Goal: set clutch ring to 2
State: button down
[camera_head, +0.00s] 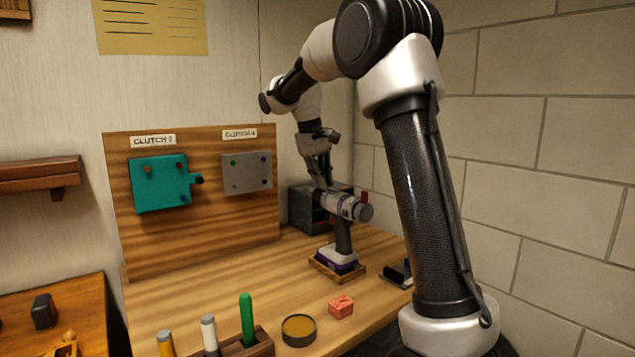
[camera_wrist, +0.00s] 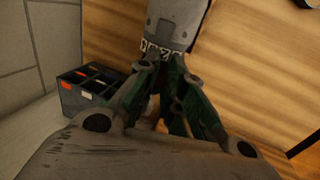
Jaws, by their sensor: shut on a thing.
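A grey cordless drill (camera_head: 343,232) with purple trim stands upright on a small wooden stand (camera_head: 337,270) on the bench. My gripper (camera_head: 322,187) comes down from above onto the left end of the drill's barrel. In the wrist view my gripper's fingers (camera_wrist: 166,64) are closed at the lower end of the grey barrel (camera_wrist: 174,22). A pale band with dark marks, which looks like the clutch ring (camera_wrist: 160,48), shows at the fingertips. The marks are too blurred to read the setting. The fingers hide part of the ring.
A wooden board (camera_head: 200,240) behind carries a teal plate (camera_head: 160,184) and a grey plate (camera_head: 246,172) with clutch labels. A dark bin (camera_head: 302,208) stands behind the drill. In front are a red block (camera_head: 341,307), a round tin (camera_head: 298,330) and a holder (camera_head: 250,345) with markers.

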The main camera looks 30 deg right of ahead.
jog(key=shift+d, duration=0.1)
jog(key=c, duration=1.5)
grip_release()
jog(key=shift+r, duration=0.1)
jog(key=v, duration=1.1)
jog(key=shift+d+r, duration=0.1)
jog(key=shift+r, duration=0.35)
jog(key=shift+w, duration=0.1)
